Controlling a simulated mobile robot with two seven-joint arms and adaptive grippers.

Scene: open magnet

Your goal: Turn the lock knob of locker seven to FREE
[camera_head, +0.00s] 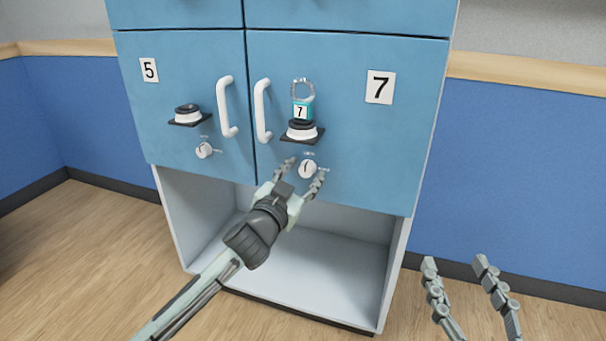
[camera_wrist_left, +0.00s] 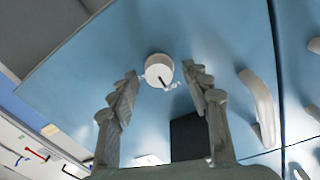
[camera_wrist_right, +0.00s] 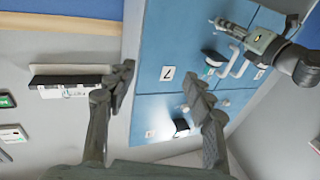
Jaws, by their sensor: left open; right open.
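The lock knob of locker seven (camera_head: 308,169) is a round white knob with a dark pointer line, low on the blue door marked 7 (camera_head: 379,87). It also shows in the left wrist view (camera_wrist_left: 159,69), just beyond and between the fingertips. My left gripper (camera_head: 301,174) is open, its fingers on either side of the knob; I cannot tell whether they touch it. Small lettering beside the knob is too small to read. My right gripper (camera_head: 457,264) is open and empty at the lower right, away from the locker.
Above the knob is a black and white round fitting (camera_head: 302,131) with a teal tag marked 7 (camera_head: 302,110). A white handle (camera_head: 262,111) stands left of it. Locker five (camera_head: 149,70) has its own knob (camera_head: 204,150). An open shelf space (camera_head: 310,262) lies below.

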